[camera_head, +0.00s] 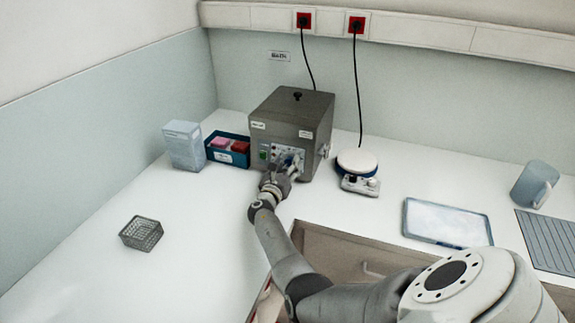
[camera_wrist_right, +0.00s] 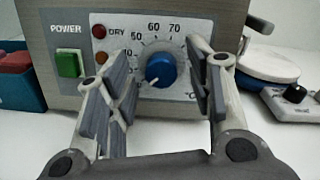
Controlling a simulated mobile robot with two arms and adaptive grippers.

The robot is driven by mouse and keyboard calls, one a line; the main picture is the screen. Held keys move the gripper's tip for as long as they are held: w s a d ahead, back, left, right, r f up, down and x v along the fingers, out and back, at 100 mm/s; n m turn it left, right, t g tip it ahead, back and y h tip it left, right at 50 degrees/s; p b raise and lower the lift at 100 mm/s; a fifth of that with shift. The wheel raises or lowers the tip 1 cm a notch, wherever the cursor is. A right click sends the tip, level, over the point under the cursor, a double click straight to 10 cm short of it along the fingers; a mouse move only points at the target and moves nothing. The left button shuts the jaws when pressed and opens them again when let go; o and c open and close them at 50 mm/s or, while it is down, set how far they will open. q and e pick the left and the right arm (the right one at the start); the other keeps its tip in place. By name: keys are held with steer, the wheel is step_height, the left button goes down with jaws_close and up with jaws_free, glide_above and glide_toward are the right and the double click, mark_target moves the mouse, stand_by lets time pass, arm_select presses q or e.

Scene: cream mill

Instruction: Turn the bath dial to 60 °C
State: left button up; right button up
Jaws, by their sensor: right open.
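The bath (camera_head: 292,115) is a grey metal box with a black-knobbed lid, standing on the white bench. Its front panel has a blue dial (camera_wrist_right: 161,68) with a printed scale; 60 is at the top and 70 at the upper right. A white mark on the dial seems to point to the lower left, below the low numbers. My right gripper (camera_wrist_right: 164,78) is open, with one finger on each side of the dial and gaps between. In the head view, my right gripper (camera_head: 280,176) partly hides the panel. My left gripper is not in view.
A green power switch (camera_wrist_right: 68,64) sits left of the dial. A blue box with pink and red items (camera_head: 228,149) stands left of the bath, a stirrer plate (camera_head: 357,162) right. A wire basket (camera_head: 141,233) and a tray (camera_head: 446,222) lie farther off.

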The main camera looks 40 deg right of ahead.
steer(key=shift+w+d, duration=0.15)
steer(key=shift+d, duration=0.2)
steer(key=c, duration=1)
